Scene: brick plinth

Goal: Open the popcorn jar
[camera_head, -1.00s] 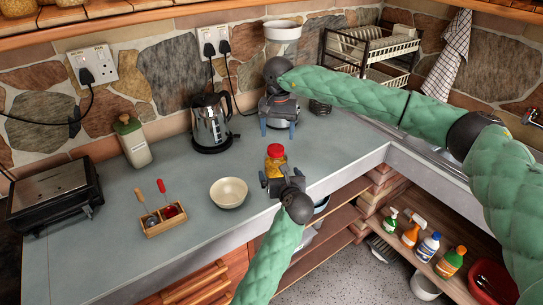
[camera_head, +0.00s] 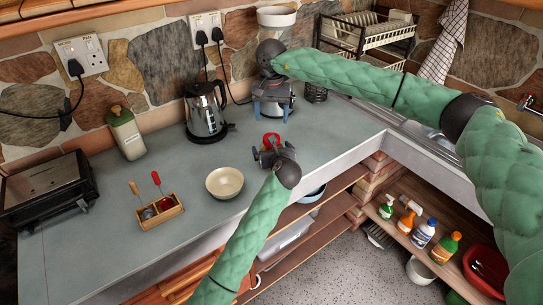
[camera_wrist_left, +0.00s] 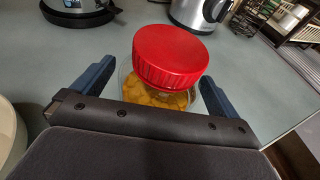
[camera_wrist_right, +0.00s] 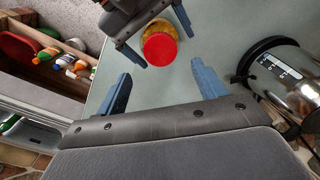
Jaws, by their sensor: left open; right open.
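The popcorn jar is clear with yellow-orange contents (camera_wrist_left: 150,96) and a ribbed red lid (camera_wrist_left: 172,57). It stands upright on the counter. In the head view its red lid (camera_head: 271,137) shows behind my left gripper (camera_head: 273,152), which hides most of the body. My left gripper is open, with one finger on each side of the jar; I cannot tell whether they touch it. My right gripper (camera_head: 272,114) is open and empty, beyond the jar. The right wrist view shows the lid (camera_wrist_right: 160,48) beyond its fingers, apart from them.
A cream bowl (camera_head: 225,183) and a wooden box with tools (camera_head: 162,212) stand left of the jar. A kettle (camera_head: 205,112), a canister (camera_head: 126,134) and a toaster (camera_head: 48,190) stand farther left. The counter (camera_head: 325,143) is clear right of the jar.

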